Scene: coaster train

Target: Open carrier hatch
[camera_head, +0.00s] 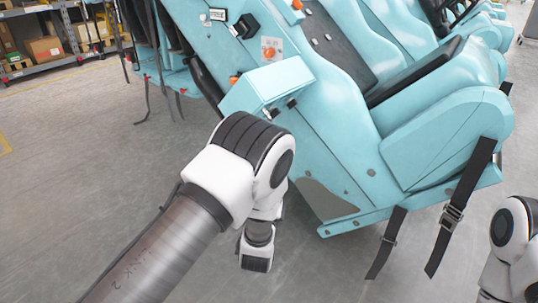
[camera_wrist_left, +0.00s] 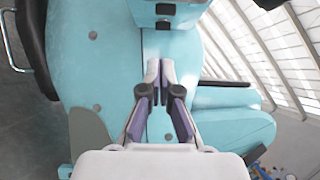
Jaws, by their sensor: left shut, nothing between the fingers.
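The turquoise coaster carrier (camera_head: 345,130) fills the upper right of the head view, and its side (camera_wrist_left: 95,80) also fills much of the left wrist view. A turquoise box (camera_head: 268,84) with dark fittings on its lower edge sticks out from the side; a similar box part (camera_wrist_left: 165,14) shows at the top of the wrist view. I cannot tell which panel is the hatch. My left gripper (camera_wrist_left: 159,72) is shut and empty, its fingertips together in front of the carrier's side. In the head view my arm hides its fingers. My right gripper is out of view.
Black straps (camera_head: 462,195) hang from the carrier's lower right. Orange knobs (camera_head: 269,53) and a black fitting (camera_head: 244,27) sit above the box. Shelves with cartons (camera_head: 43,47) stand at the back left. The grey floor (camera_head: 80,170) at left is clear.

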